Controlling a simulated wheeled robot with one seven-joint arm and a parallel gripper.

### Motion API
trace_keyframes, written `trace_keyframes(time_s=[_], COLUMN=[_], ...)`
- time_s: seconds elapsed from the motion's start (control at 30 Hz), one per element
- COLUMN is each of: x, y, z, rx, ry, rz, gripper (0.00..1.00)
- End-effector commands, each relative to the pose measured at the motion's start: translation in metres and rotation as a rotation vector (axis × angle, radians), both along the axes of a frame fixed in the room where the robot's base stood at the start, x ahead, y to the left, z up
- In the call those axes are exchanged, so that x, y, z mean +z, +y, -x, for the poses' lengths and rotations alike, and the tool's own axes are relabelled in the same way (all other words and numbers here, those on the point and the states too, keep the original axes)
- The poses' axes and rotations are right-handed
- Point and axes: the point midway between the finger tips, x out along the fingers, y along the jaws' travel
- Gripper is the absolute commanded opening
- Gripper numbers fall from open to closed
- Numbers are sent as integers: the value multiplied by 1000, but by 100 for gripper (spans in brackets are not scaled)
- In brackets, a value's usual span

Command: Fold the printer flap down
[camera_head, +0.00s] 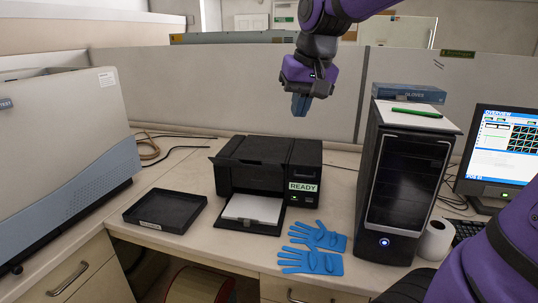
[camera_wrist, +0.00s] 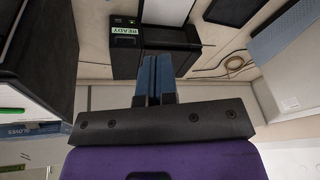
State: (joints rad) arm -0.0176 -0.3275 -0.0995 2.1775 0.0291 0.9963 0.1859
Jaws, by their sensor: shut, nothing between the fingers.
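The black printer (camera_head: 268,165) stands on the desk, with a green "READY" label on its front right. Its front tray (camera_head: 250,228) is out flat toward the desk edge, with white paper (camera_head: 254,207) on it. The printer's top looks closed; I cannot clearly pick out a separate raised flap. My gripper (camera_head: 301,108) hangs fingers down, above and behind the printer's right side, clear of it. Its blue fingers are shut and empty. In the wrist view, my gripper (camera_wrist: 157,60) appears in front of the printer (camera_wrist: 128,65), which is partly hidden by the fingers.
A black tower computer (camera_head: 404,185) with a glove box (camera_head: 408,93) on top stands right of the printer. Blue gloves (camera_head: 312,262) lie in front. An empty black tray (camera_head: 165,211) and a large grey instrument (camera_head: 65,150) are at left. A partition (camera_head: 210,85) rises behind.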

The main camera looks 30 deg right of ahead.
Motion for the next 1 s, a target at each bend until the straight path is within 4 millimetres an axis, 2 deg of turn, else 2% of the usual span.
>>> trace_keyframes(time_s=[0.03,0.27,0.4,0.6,0.8,1.0], x=[-1,-13,-29,-59,-81,-86], y=[-5,-26,-40,-57,-67,-70], z=[-20,-101,-149,-208,-240,-248], rx=[-29,-165,-245,-348,-408,-424], ry=[23,107,156,215,246,254], rz=[-8,-31,-32,-21,-9,-5], gripper=[0,0,0,0,0,0])
